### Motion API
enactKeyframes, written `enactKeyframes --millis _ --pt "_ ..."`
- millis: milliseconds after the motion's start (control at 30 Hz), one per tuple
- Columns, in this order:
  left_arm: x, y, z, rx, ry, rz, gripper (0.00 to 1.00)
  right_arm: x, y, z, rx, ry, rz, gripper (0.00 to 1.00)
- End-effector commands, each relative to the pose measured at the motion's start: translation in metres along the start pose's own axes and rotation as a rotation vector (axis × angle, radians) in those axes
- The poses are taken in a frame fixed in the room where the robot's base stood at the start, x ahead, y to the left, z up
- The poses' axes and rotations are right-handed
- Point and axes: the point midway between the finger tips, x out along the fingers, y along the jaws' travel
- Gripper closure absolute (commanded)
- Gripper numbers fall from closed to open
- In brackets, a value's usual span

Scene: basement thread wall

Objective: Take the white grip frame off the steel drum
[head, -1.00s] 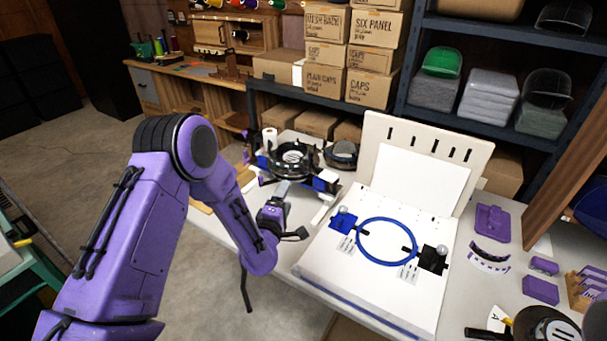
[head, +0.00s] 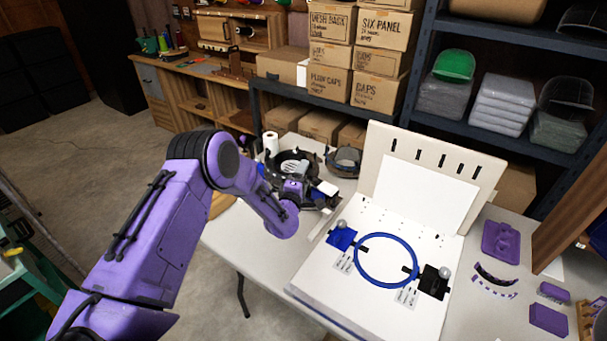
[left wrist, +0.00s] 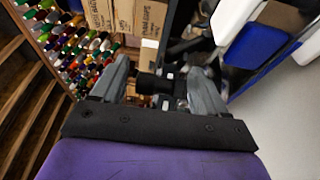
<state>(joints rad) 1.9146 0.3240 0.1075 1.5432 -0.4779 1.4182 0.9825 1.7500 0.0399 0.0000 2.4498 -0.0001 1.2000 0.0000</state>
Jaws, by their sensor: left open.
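The round black-rimmed fixture (head: 289,158), which looks like the drum, stands at the back left of the white table. A white piece with blue (head: 326,187) shows at its right side. It seems to be in the left wrist view too, as white (left wrist: 238,18) and blue (left wrist: 252,42) parts at upper right. I cannot tell for sure which part is the grip frame. My left gripper (left wrist: 160,85) is open, with a dark knob-like part (left wrist: 154,84) showing between or beyond its fingers. In the head view my left wrist covers the fixture's front. My right gripper is not in view.
A white board with a blue hoop (head: 357,262) and an upright back panel (head: 480,158) stands right of my left arm. Purple parts (head: 501,240) lie at the right. Shelves with cartons (head: 325,82) and caps stand behind. Open floor lies left of the table.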

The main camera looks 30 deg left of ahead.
Motion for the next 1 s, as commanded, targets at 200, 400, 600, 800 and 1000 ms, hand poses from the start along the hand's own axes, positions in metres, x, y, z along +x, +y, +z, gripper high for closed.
enactKeyframes --millis 200,400,600,800,1000 --pt "0.007 0.000 0.000 0.000 -0.001 -0.001 0.26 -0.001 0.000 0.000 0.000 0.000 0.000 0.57" --pt "0.007 0.000 0.000 0.000 -0.001 -0.001 0.52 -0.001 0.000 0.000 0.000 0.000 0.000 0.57" --pt "0.007 0.001 0.000 0.000 -0.001 0.002 0.98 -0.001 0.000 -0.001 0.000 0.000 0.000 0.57" --pt "0.007 0.015 0.000 0.000 0.000 0.003 0.98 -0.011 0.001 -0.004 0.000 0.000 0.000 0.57" --pt "0.007 0.034 0.001 0.000 -0.001 0.002 0.98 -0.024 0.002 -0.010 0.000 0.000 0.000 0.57"
